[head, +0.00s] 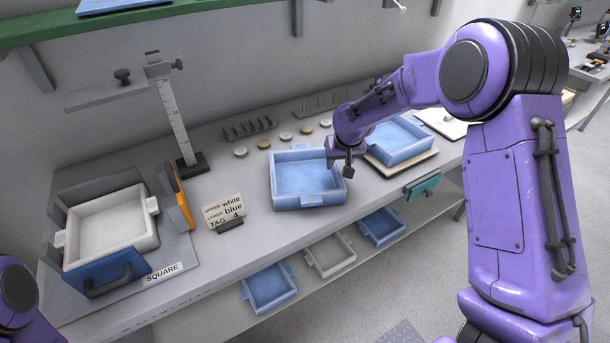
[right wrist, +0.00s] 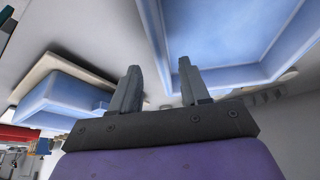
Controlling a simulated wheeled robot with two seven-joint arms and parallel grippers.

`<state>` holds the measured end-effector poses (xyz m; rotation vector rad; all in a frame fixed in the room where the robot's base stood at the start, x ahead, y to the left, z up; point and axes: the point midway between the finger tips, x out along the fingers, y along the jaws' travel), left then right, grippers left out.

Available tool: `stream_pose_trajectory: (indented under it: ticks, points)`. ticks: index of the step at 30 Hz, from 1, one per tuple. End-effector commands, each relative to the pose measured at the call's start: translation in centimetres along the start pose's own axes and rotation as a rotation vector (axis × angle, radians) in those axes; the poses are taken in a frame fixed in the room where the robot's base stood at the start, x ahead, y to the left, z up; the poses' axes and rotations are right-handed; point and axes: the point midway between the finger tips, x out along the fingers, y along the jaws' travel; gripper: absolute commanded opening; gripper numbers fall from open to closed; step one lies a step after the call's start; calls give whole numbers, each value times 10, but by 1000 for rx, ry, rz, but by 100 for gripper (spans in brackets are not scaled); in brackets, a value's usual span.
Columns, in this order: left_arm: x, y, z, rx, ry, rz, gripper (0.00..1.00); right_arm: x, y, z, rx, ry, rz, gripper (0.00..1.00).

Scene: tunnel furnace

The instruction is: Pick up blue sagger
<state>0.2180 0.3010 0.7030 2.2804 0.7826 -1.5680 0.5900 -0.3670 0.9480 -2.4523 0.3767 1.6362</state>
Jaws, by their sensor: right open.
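A blue sagger (head: 290,200) sits on the bench in the middle of the head view. Another blue sagger (head: 417,152) rests on a pale board to its right. My right gripper (head: 347,173) is open at the right wall of the middle blue sagger, close to its rim. In the right wrist view the two fingers (right wrist: 160,82) are apart with nothing between them. A blue sagger (right wrist: 225,75) lies just beyond the fingertips, and another blue sagger (right wrist: 60,100) is at the left. Whether a finger touches the rim cannot be told. My left gripper is not in view.
A white sagger (head: 70,240) sits in a blue-fronted holder at the left. A sign (head: 223,212) reads upper white, lower blue, tag 4. A measuring stand (head: 175,115) rises behind. Several saggers lie on the lower shelf, including a white one (head: 334,269). Small discs line the bench's back.

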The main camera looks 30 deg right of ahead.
Motion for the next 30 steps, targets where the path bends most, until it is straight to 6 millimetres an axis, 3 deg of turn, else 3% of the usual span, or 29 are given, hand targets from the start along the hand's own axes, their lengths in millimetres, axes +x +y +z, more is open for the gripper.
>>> stream_pose_trajectory:
  ticks: [6, 14, 18, 19, 30]
  points:
    - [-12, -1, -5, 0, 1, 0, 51, 36, 0, 1, 2, -2, 2, 46]
    - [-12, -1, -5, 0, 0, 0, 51, 43, 0, 1, 2, 1, 2, 46]
    - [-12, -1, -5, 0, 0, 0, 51, 43, 0, 1, 2, 1, 2, 3]
    - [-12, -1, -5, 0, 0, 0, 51, 43, 0, 1, 2, 1, 2, 0]
    - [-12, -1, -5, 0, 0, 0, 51, 43, 0, 1, 2, 1, 2, 0]
